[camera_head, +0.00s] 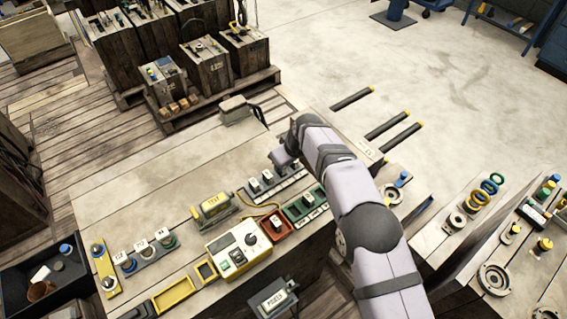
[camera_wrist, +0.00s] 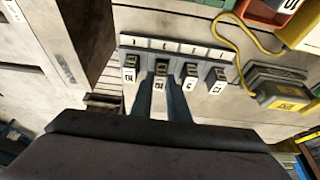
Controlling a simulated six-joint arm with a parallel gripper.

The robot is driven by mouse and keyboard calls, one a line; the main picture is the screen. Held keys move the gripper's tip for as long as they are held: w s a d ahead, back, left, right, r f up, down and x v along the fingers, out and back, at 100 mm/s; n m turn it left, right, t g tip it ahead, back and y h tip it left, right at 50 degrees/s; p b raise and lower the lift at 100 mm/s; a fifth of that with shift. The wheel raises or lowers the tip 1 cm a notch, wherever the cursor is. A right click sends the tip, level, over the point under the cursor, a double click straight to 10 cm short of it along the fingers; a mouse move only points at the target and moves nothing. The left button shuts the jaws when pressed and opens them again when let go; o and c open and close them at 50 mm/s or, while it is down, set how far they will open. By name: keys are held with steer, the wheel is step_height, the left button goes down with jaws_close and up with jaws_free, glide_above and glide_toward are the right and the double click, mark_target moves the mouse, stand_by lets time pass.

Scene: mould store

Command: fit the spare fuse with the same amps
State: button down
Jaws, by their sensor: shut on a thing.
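A grey fuse strip (camera_wrist: 175,44) holds several fuses with white label faces in a row. Its near part also shows in the head view (camera_head: 287,183). In the wrist view my gripper (camera_wrist: 161,88) is shut on the second fuse from the left (camera_wrist: 160,78), a finger on each side. That fuse stands in line with its neighbours; whether it is lifted from the strip I cannot tell. The label figures are too small to read surely. In the head view my arm hides part of the strip. A green holder (camera_head: 304,203) with pale pieces stands next to the strip.
A red tray (camera_head: 275,228) and a yellow-and-white meter box (camera_head: 238,248) stand nearby. A yellow-and-grey unit (camera_head: 213,208) with a yellow cable lies beside the strip. A dark bin (camera_head: 45,275) is at the far left. Bare bench lies at the upper left (camera_head: 150,180).

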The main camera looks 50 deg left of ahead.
steer(key=shift+f+b, duration=0.35)
stand_by(0.4)
steer(key=c, duration=1.6)
jaws_free()
steer(key=shift+r+p, duration=2.1)
steer(key=shift+r, duration=1.65)
